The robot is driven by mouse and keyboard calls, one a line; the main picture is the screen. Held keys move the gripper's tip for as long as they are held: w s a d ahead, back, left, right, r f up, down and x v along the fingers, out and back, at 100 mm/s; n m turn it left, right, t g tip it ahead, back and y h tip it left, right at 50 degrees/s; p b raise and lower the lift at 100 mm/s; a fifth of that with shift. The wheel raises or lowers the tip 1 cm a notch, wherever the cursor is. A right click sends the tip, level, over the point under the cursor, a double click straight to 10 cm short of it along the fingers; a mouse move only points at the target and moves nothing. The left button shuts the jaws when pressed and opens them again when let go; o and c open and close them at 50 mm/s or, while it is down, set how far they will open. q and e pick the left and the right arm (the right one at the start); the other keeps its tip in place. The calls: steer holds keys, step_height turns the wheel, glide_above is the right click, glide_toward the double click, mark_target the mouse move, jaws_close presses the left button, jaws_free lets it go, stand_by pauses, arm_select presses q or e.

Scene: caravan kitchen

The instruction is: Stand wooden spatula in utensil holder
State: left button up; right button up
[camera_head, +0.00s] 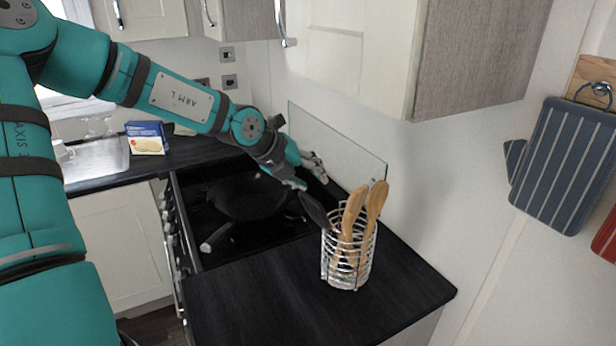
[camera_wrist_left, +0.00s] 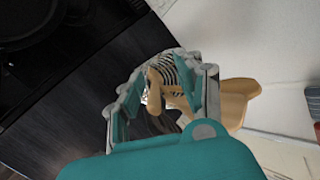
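The utensil holder (camera_head: 350,273), a round silver wire basket, stands upright on the dark worktop in the head view. Two light wooden utensils (camera_head: 375,205) (camera_head: 352,212) and a black utensil (camera_head: 314,210) stand in it, leaning apart. I cannot tell which wooden one is the spatula. My left gripper (camera_head: 307,175) is open and empty behind and left of the holder, above the hob's back right corner. In the left wrist view, the holder (camera_wrist_left: 178,66) and wooden heads (camera_wrist_left: 237,103) show beyond and between the open fingers (camera_wrist_left: 165,98). My right gripper is out of view.
A black pan (camera_head: 245,196) sits on the dark hob left of the holder. A glass panel (camera_head: 335,143) stands behind the hob. Striped oven gloves (camera_head: 563,165) hang at right. The front worktop (camera_head: 260,305) is clear.

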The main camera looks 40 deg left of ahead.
arm_select(q)
steer(key=v, duration=1.2)
steer(key=shift+s+f, duration=0.1)
steer(key=shift+f, duration=0.1)
stand_by(0.7)
